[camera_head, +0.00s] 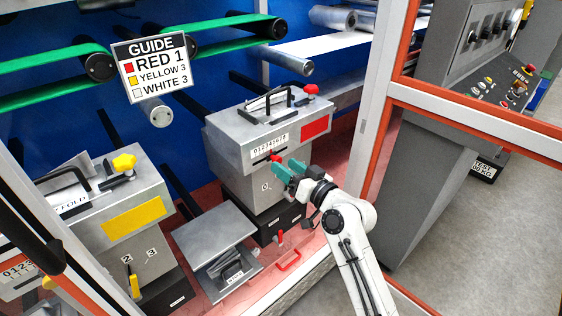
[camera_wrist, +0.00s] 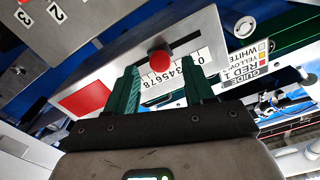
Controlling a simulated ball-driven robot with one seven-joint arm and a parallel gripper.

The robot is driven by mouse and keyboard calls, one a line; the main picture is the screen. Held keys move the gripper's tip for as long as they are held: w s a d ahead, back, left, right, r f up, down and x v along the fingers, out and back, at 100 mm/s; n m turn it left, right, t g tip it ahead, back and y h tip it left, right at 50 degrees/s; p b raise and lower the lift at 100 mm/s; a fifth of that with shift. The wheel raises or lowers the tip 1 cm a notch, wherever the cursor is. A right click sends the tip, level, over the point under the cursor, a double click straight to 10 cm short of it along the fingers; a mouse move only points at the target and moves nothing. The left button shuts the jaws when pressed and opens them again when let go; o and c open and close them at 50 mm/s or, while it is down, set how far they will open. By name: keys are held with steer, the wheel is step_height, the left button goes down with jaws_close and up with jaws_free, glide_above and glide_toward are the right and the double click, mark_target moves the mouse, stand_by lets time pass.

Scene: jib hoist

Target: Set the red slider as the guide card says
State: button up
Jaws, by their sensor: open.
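The guide card (camera_head: 152,68) hangs at the upper left and reads RED 1, YELLOW 3, WHITE 3. The red slider (camera_head: 276,158) is a small round knob below a white number scale (camera_head: 270,145) on the grey box with the red plate. My gripper (camera_head: 284,168) is at the box front, close to the knob. In the wrist view the red slider (camera_wrist: 160,60) shows between the two green fingers of my gripper (camera_wrist: 160,90), with a gap at each side. The gripper is open. The knob hides part of the scale, so I cannot tell its number.
A similar box with a yellow plate (camera_head: 132,222) stands at the left. A grey tray (camera_head: 215,238) and a red handle (camera_head: 289,261) are low between and in front.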

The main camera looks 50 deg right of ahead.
steer(key=shift+x, duration=1.5)
jaws_close()
steer(key=shift+a, duration=0.1)
